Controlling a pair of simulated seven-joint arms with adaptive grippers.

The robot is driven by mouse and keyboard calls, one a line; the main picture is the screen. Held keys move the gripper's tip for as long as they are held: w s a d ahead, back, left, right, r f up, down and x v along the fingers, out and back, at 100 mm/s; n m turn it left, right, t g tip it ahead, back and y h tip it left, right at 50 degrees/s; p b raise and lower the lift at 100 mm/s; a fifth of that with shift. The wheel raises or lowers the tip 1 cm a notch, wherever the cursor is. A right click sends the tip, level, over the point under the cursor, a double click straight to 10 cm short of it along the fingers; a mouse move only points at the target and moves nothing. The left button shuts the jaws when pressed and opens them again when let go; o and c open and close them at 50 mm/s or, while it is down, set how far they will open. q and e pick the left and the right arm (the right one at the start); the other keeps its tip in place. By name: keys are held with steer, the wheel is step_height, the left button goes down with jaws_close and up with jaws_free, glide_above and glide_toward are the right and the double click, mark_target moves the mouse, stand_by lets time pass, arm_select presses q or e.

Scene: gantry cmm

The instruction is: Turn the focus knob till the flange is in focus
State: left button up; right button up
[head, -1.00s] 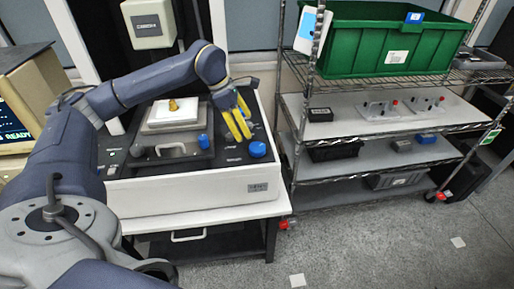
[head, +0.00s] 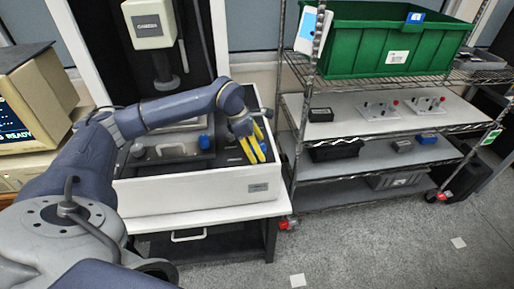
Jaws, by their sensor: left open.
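My left gripper (head: 254,158) has yellow fingers. It is open and points down over the right front corner of the measuring machine's deck, where the large blue knob sits. The fingers cover most of that knob, and I cannot tell whether they touch it. A smaller blue knob (head: 204,141) stands to the left on the deck. The brass-coloured flange on its white plate is hidden behind my left forearm. My right gripper is not in view.
The white machine base (head: 190,195) stands on a bench. Its grey column head (head: 149,22) hangs behind my arm. A monitor (head: 20,110) is at the left. A wire rack to the right holds a green bin (head: 385,40) and small boxes. The floor in front is clear.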

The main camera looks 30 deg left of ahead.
arm_select(q)
steer(key=c, duration=1.3)
steer(key=shift+o, duration=0.2)
steer(key=shift+n+t+y, duration=0.35)
steer(key=shift+n, duration=0.8)
steer(key=shift+n+t+y, duration=0.35)
steer(key=shift+n, duration=0.8)
steer(key=o, duration=1.3)
steer(key=shift+c, duration=0.2)
steer(key=shift+r, duration=0.1)
